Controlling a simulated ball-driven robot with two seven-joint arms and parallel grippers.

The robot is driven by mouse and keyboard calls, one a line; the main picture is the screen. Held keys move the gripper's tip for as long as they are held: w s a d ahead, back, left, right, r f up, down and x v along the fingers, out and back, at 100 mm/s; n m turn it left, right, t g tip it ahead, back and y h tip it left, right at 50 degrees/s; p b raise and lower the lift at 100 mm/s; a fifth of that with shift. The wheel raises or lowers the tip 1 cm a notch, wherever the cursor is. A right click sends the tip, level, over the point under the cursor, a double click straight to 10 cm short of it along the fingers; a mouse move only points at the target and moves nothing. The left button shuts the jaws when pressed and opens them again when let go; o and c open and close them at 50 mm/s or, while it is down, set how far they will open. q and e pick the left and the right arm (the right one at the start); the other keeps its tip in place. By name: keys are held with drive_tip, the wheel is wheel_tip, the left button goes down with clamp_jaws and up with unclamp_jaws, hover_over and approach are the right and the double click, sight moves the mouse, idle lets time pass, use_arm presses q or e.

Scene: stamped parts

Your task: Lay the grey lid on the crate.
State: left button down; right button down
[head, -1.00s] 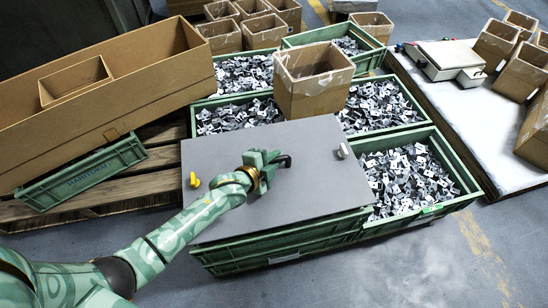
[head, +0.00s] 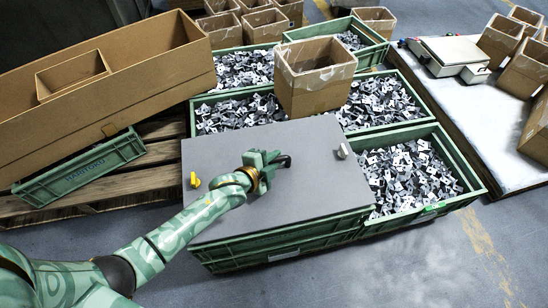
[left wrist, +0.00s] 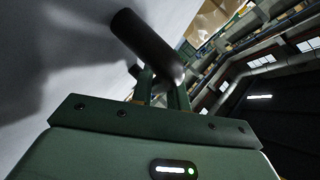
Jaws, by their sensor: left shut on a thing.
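The grey lid (head: 235,210) is a flat plate with a yellow knob at its left edge and a pale knob at its right. It covers the top of the front green crate (head: 290,244), roughly lined up with it. I cannot tell whether it rests on the rim or hangs just above it. My left gripper (head: 277,163) is over the lid's middle, shut on its dark bar handle (head: 286,160). In the left wrist view, my fingers (left wrist: 160,90) meet the dark round handle (left wrist: 147,46), with the lid's grey surface (left wrist: 50,65) behind. The crate's inside is hidden.
An open cardboard box (head: 313,85) stands just behind the lid. Green crates of stamped metal parts (head: 410,172) adjoin at right and behind. A long cardboard tray (head: 110,85) and a green crate (head: 82,171) lie at left. Floor in front is clear.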

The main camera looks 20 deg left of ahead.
use_arm(q)
drive_tip(key=shift+f+b, duration=0.45)
drive_tip(key=shift+f, duration=0.3)
use_arm(e)
drive_tip(key=shift+s+f, duration=0.25)
drive_tip(key=shift+f, duration=0.15)
use_arm(q)
drive_tip(key=c, duration=1.3)
unclamp_jaws()
drive_tip(key=shift+s+a+r+p, duration=0.1)
drive_tip(key=shift+s+r+p, duration=0.1)
drive_tip(key=shift+s+p, duration=0.1)
drive_tip(key=p+v, duration=0.8)
drive_tip(key=v, duration=0.6)
drive_tip(key=shift+s+a+r, duration=0.1)
drive_tip(key=shift+s+r, duration=0.15)
drive_tip(key=shift+s+a, duration=0.15)
drive_tip(key=shift+s, duration=0.25)
use_arm(e)
drive_tip(key=w+r+t, duration=0.1)
drive_tip(key=w+r, duration=0.3)
drive_tip(key=r, duration=0.3)
drive_tip(key=shift+w+r, duration=0.25)
drive_tip(key=shift+r, duration=0.1)
